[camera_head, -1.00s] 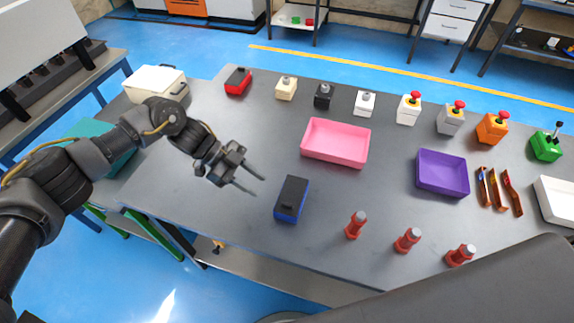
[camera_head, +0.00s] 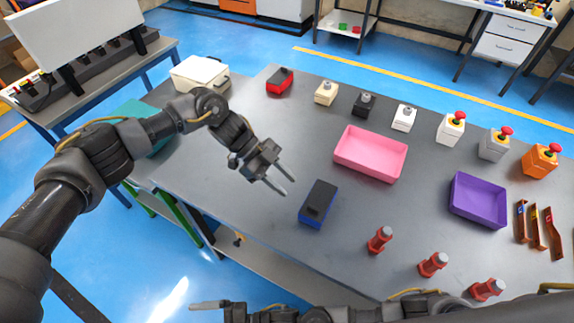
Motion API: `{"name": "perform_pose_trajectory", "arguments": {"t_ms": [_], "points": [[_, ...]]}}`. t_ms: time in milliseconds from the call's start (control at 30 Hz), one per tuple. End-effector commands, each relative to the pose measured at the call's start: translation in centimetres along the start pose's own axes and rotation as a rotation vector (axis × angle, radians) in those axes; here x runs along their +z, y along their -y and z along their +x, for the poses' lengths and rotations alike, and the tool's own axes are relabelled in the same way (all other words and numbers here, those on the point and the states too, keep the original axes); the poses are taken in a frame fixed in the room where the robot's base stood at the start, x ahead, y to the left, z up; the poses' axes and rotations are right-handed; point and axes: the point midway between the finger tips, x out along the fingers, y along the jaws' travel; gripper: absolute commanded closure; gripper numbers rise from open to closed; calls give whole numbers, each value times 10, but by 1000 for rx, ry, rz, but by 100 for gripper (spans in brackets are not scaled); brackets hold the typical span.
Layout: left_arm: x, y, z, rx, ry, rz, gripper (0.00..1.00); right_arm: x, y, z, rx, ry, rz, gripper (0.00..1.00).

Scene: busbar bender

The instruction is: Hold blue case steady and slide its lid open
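The blue case (camera_head: 318,204) lies on the grey table near its front edge, with a dark lid (camera_head: 320,196) on top that appears closed. My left gripper (camera_head: 282,180) is open and empty, up and to the left of the case, apart from it. My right gripper (camera_head: 212,305) comes in low along the bottom edge of the view, in front of the table. One of its fingers shows; whether it is open is unclear.
A pink tray (camera_head: 370,154) stands behind the case and a purple tray (camera_head: 478,200) to the right. Red bolt-like pieces, one of them near the case (camera_head: 379,240), line the front edge. A row of small boxes and button boxes runs along the back. Copper-coloured strips (camera_head: 537,228) lie at right.

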Motion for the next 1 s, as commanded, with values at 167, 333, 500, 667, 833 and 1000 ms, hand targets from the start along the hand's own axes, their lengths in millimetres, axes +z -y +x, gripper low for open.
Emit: {"name": "perform_pose_trajectory", "arguments": {"t_ms": [167, 333, 500, 667, 833, 1000], "points": [[0, 0, 0, 0, 0, 0, 64, -39, -62, 3, -190, -164, -278, 9], [0, 0, 0, 0, 0, 0, 64, -70, -93, -31, -445, -280, -337, 9], [0, 0, 1, 1, 0, 1, 64, -84, -91, -106, -736, -261, 80, 9], [0, 0, 0, 1, 0, 0, 64, -74, -111, -178, -947, -71, 439, 9], [0, 0, 0, -1, 0, -1, 64, -26, -167, -227, -1007, 182, 377, 9], [0, 0, 0, 0, 0, 0, 64, 17, -242, -268, -1013, 388, 129, 9]]}}
